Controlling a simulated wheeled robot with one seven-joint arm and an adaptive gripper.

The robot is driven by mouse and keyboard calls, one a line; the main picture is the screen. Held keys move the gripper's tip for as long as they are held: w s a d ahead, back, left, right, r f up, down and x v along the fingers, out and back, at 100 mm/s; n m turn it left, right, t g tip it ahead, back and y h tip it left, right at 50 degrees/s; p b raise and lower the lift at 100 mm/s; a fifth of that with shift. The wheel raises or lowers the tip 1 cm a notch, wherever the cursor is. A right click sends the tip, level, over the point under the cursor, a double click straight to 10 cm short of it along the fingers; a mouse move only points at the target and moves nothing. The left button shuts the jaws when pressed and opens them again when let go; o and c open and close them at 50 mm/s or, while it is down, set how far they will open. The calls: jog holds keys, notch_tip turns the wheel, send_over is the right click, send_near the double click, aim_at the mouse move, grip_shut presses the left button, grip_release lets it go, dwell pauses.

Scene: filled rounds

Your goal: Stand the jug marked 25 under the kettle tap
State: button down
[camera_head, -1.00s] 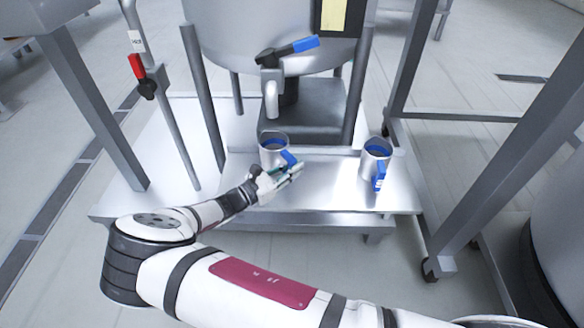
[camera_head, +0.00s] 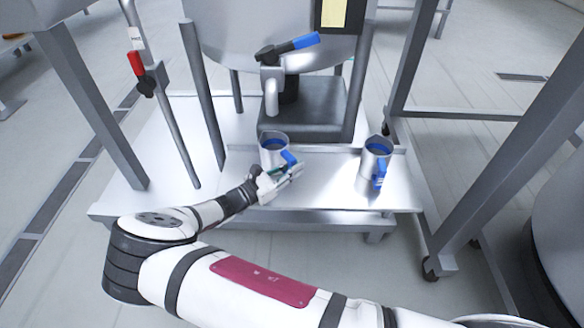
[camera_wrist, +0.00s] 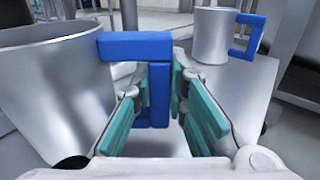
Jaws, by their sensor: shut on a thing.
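A metal jug (camera_head: 270,156) with a blue handle is on the steel shelf, in front of and below the kettle tap (camera_head: 271,98) in the head view. In the wrist view this jug (camera_wrist: 50,95) fills the left side, upright. My gripper (camera_head: 290,172) is shut on its blue handle; in the wrist view the handle (camera_wrist: 158,90) is between the green-padded fingers. A second metal jug (camera_head: 373,163) with a blue handle stands to the right, apart from my gripper; it also shows in the wrist view (camera_wrist: 211,38). No number can be read on either jug.
The steel shelf (camera_head: 325,185) is bare between the two jugs. A dark block (camera_head: 315,110) stands behind, beneath the kettle (camera_head: 225,35). A pipe with a red lever (camera_head: 136,64) and stand legs rise at the left. A steel frame (camera_head: 500,150) stands at the right.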

aim_at(289, 161)
jog(key=c, duration=1)
grip_release()
jog(key=shift+c, duration=0.2)
jog(key=shift+r, duration=0.1)
jog(key=shift+r+p, duration=1.4)
jog(key=shift+r, duration=0.3)
jog(key=s+r+p, duration=0.2)
jog(key=s+p, duration=0.3)
jog(key=s, duration=0.3)
